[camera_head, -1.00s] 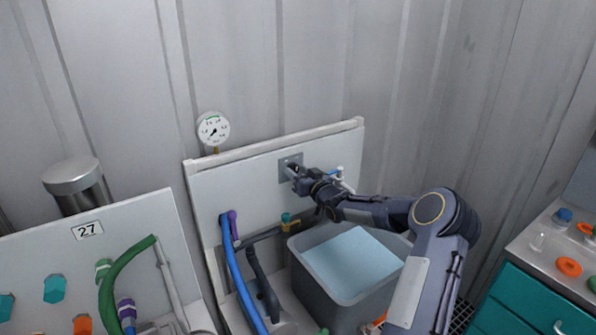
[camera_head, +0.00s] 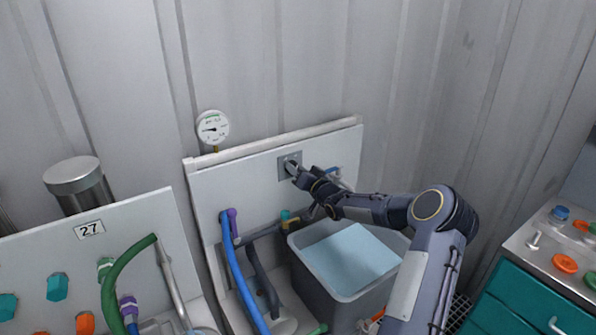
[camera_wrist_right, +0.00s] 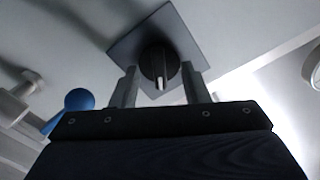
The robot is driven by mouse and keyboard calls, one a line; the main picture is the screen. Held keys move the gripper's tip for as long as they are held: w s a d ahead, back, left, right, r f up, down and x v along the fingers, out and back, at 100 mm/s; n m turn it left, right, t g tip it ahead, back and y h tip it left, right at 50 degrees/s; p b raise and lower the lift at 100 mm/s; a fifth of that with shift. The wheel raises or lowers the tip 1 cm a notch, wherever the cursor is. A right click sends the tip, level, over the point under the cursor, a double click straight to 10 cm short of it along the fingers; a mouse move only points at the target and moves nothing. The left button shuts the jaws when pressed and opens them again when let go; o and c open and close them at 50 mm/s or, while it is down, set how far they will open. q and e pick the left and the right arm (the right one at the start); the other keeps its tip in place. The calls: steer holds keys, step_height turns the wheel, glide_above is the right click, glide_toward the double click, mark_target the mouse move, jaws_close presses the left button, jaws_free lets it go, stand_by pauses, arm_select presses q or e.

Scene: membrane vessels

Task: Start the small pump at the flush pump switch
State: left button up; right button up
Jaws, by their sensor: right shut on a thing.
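The flush pump switch is a dark round knob with a pale pointer mark (camera_wrist_right: 159,68) on a square grey plate (camera_head: 284,160), high on the white panel (camera_head: 250,180). In the right wrist view the knob sits between the two fingers, and the plate (camera_wrist_right: 135,42) is behind it. My right gripper (camera_head: 297,174) is shut on the knob; its fingers (camera_wrist_right: 160,88) also show in the right wrist view. In the head view the gripper partly hides the knob. My left gripper is not in view.
A round pressure gauge (camera_head: 212,128) stands above the panel, its needle pointing about left. A grey tub (camera_head: 340,290) with pale blue liquid stands below my right arm. Blue hose (camera_head: 236,275) and panel 27 (camera_head: 130,215) are at left. A teal cabinet (camera_head: 530,305) is at right.

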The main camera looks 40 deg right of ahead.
steer(key=o, duration=1)
steer(key=shift+c, duration=0.2)
steer(key=shift+s, duration=0.1)
steer(key=s+b, duration=0.1)
steer(key=s, duration=0.6)
steer(key=shift+s+a, duration=0.35)
steer(key=shift+a, duration=0.1)
